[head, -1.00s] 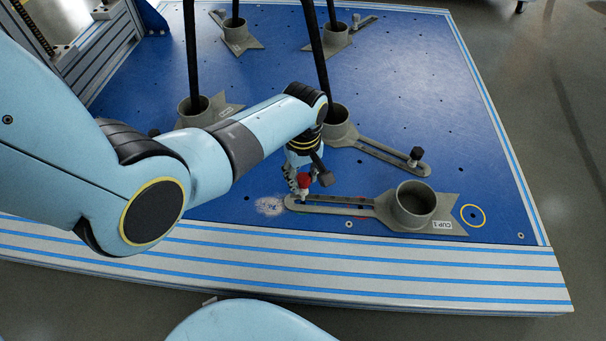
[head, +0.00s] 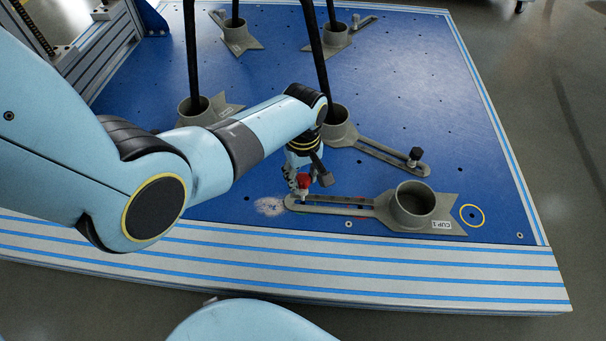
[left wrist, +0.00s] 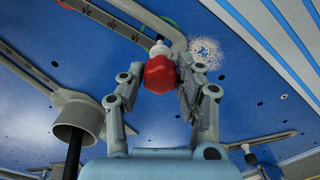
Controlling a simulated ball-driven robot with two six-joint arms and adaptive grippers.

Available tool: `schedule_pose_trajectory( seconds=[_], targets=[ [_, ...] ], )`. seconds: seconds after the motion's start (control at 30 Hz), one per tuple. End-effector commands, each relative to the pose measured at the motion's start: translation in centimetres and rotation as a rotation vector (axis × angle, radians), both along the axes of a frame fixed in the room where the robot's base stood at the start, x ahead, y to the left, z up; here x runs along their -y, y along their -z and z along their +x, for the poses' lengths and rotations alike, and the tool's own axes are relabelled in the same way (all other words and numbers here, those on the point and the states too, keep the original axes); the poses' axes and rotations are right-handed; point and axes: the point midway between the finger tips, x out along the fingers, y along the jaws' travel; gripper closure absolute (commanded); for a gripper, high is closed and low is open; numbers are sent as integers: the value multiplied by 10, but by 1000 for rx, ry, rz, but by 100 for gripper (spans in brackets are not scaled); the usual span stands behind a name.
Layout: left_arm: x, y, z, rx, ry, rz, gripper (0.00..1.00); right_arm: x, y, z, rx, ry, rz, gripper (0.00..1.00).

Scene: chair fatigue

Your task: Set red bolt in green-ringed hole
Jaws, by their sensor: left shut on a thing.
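The red bolt (head: 304,180) is at the left end of the slotted arm of the grey CUP 1 holder (head: 350,205). My left gripper (head: 308,182) is shut on its red head. In the left wrist view, the red head (left wrist: 160,74) is between the fingers of my left gripper (left wrist: 158,88). Its pale shank (left wrist: 160,48) points at the arm's end; I cannot tell how deep it sits. A short piece of green ring (left wrist: 171,22) shows beside the arm there; its hole is hidden. My right gripper is not in view.
A yellow-ringed hole (head: 472,215) lies right of CUP 1. A pale scuffed patch (head: 270,206) is left of the arm's end. Other grey holders carry black chair legs (head: 318,60) behind. A black bolt (head: 416,155) stands on another slotted arm. The blue plate's right side is mostly clear.

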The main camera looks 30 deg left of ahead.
Motion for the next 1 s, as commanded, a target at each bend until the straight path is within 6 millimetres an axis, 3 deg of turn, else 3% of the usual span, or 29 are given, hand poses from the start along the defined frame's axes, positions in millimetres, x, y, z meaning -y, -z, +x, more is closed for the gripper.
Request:
schedule_pose_trajectory(
  seconds=[0.37, 1.0],
  targets=[
    [0, -1, 0, 0, 0, 0, 95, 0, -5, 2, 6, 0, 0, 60],
    [0, 9, -1, -1, 0, 1, 95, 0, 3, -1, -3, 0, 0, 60]
  ],
)
